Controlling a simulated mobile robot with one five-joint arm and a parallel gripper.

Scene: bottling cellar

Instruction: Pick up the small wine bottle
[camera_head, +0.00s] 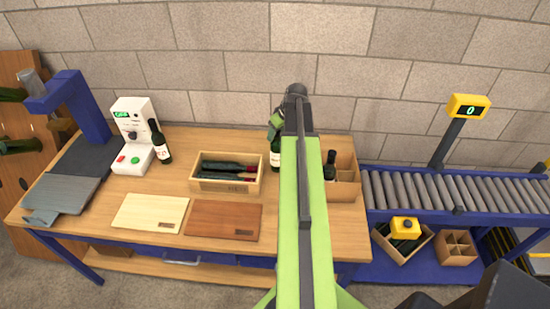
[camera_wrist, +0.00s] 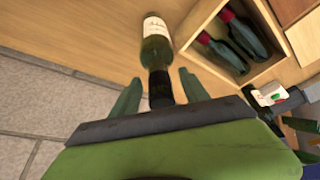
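A dark green wine bottle with a white label (camera_head: 275,155) stands on the wooden table, right of the crate. My arm hides part of it in the head view. In the wrist view the same bottle (camera_wrist: 155,48) shows its label and its dark neck pointing toward my gripper (camera_wrist: 158,92). The two green fingers are apart, one on each side of the neck, with gaps visible. Another dark bottle (camera_head: 160,145) stands by the white machine. A further bottle (camera_head: 330,165) stands in a divided box. I cannot tell for sure which bottle is smallest.
A wooden crate (camera_head: 226,186) holds lying bottles close beside the bottle at my gripper. The divided box (camera_head: 345,190) stands on its other side. A pale board (camera_head: 150,212) and a brown board (camera_head: 224,219) lie in front. A block wall (camera_head: 220,60) stands behind the table.

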